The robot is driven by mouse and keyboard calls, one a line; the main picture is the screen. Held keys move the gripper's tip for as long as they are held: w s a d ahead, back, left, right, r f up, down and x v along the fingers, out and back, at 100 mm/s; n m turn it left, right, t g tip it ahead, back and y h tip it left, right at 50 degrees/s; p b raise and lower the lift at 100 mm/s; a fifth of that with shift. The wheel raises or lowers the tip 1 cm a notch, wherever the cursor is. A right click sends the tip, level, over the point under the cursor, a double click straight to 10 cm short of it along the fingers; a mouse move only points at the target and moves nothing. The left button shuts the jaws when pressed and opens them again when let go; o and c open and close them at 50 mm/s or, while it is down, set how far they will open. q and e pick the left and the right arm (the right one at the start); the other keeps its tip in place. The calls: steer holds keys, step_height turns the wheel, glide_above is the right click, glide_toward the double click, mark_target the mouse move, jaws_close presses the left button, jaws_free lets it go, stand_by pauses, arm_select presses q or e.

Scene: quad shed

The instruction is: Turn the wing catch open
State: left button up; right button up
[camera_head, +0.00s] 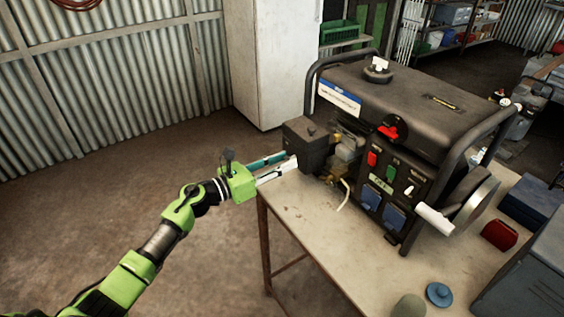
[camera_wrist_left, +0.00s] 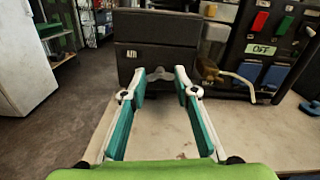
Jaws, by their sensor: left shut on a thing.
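A black generator (camera_head: 395,90) stands on the workbench (camera_head: 305,215). A dark box-shaped housing (camera_head: 305,143) sits at its left end and fills the upper middle of the left wrist view (camera_wrist_left: 155,62). My left gripper (camera_head: 291,162) reaches in from the left to the housing's lower side. In the left wrist view its teal-and-white fingers (camera_wrist_left: 161,75) converge at the housing's lower edge. They are shut on a small pale part there, apparently the wing catch (camera_wrist_left: 160,73); the fingertips mostly hide it, so its angle cannot be told. My right gripper is not in view.
A pale hose (camera_head: 343,195) hangs beside the housing. A blue round lid (camera_head: 438,293), a red case (camera_head: 499,235) and a grey metal box (camera_head: 535,275) are on the bench's right part. A white cabinet (camera_head: 265,60) stands behind. The floor at left is clear.

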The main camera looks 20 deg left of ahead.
arm_select(q)
steer(key=n, duration=0.3)
steer(key=shift+n, duration=0.3)
steer(key=shift+a+n+p, duration=0.1)
steer(key=shift+n+p, duration=2)
steer(key=shift+n, duration=4.2)
steer(key=shift+f, duration=0.1)
steer(key=o, duration=1.1)
steer(key=v, duration=1.2)
steer(key=shift+w+f, duration=0.1)
